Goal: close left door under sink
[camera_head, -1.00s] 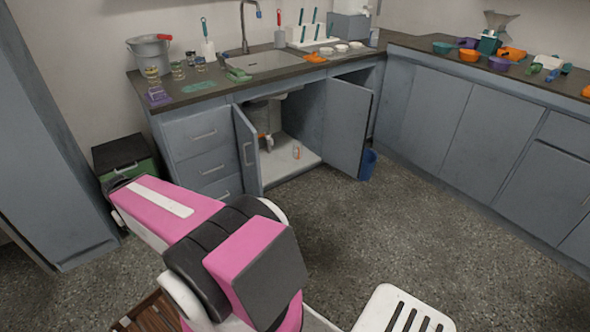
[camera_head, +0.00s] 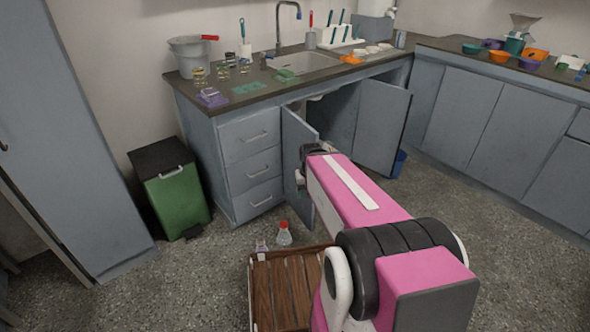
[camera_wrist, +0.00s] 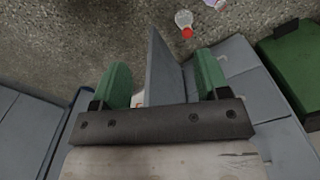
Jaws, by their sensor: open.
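The left door (camera_head: 293,135) under the sink (camera_head: 303,61) stands open, swung outward and seen at a steep angle. The right door (camera_head: 382,126) is open too. My gripper (camera_head: 303,172) is at the left door, its fingers largely hidden behind my arm in the head view. In the wrist view, my gripper (camera_wrist: 160,80) is open, with one green finger on each side of the grey left door (camera_wrist: 160,62), which shows nearly edge-on. I cannot tell whether either finger touches it.
A wooden crate (camera_head: 252,300) stands on the floor below my arm, with small red-capped flasks (camera_head: 284,236) beside it. A green bin (camera_head: 177,200) stands left of the drawers (camera_head: 250,132). Open floor lies to the right (camera_head: 450,210).

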